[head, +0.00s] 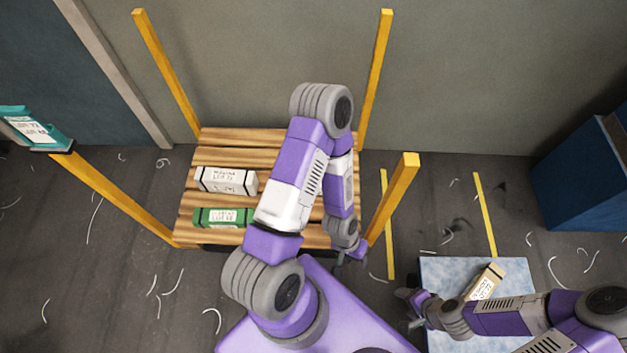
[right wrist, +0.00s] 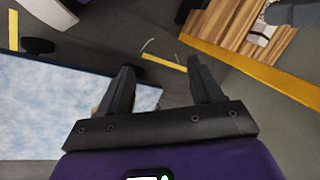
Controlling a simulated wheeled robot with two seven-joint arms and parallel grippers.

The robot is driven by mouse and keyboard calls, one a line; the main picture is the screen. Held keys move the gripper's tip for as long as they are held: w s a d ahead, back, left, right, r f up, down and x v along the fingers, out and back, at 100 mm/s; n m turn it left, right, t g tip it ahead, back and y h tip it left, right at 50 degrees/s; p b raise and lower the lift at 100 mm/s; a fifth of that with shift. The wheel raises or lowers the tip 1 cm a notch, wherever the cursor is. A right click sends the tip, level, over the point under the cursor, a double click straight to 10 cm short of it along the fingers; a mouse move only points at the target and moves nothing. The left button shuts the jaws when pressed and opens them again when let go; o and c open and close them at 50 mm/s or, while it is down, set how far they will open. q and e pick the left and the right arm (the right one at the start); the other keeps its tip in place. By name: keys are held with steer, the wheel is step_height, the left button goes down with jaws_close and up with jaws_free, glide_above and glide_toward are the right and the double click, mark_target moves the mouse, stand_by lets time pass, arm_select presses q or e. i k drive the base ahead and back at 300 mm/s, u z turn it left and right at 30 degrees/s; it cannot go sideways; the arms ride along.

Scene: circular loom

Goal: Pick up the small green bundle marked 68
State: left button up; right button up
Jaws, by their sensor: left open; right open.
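A small green bundle (head: 222,217) with a white label and dark bands lies on the front part of the wooden slatted platform (head: 205,153). Its label is small, but seems to end in 68. My left arm passes just right of it and may hide its right end. My left gripper (head: 350,258) is open and empty, at the platform's front right corner, well right of the green bundle. My right gripper (head: 414,308) is open at the left edge of the pale blue surface; its empty fingers show in the right wrist view (right wrist: 164,85).
A white bundle (head: 226,180) lies behind the green one. A cream bundle (head: 485,283) lies on the pale blue surface (head: 440,272). Yellow posts (head: 393,198) stand at the platform's corners. A teal sign (head: 30,127) is at left, a blue cabinet (head: 580,180) at right.

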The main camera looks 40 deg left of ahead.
mark_target(202, 217)
steer(key=u, duration=0.9)
steer(key=k, duration=1.05)
steer(key=u, duration=0.45)
